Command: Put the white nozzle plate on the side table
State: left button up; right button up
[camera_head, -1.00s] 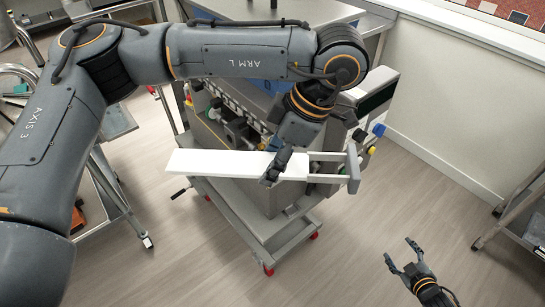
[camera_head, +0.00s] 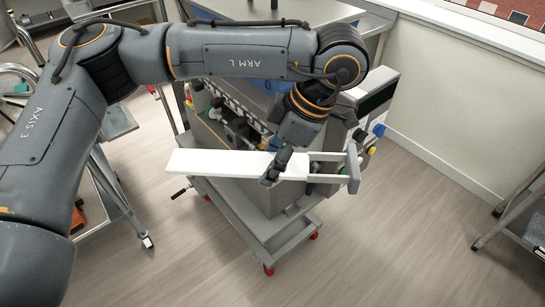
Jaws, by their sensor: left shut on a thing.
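The white nozzle plate (camera_head: 220,163) is a long flat white bar in front of the depositor machine (camera_head: 232,187). Its right end lies at a grey rail frame (camera_head: 325,158) on the machine, and its left part sticks out past the machine's side. My left gripper (camera_head: 270,180) is shut on the nozzle plate near the plate's right end. The fingertips are small and partly hidden, so the exact grip is hard to make out. My right gripper is out of view. I cannot tell which of the carts at the edges is the side table.
The machine stands on a wheeled grey cart (camera_head: 270,230) with red casters. A metal cart (camera_head: 520,225) is at the right edge, and another metal trolley (camera_head: 118,205) stands at the left, partly behind my left arm. The floor (camera_head: 390,240) between is clear.

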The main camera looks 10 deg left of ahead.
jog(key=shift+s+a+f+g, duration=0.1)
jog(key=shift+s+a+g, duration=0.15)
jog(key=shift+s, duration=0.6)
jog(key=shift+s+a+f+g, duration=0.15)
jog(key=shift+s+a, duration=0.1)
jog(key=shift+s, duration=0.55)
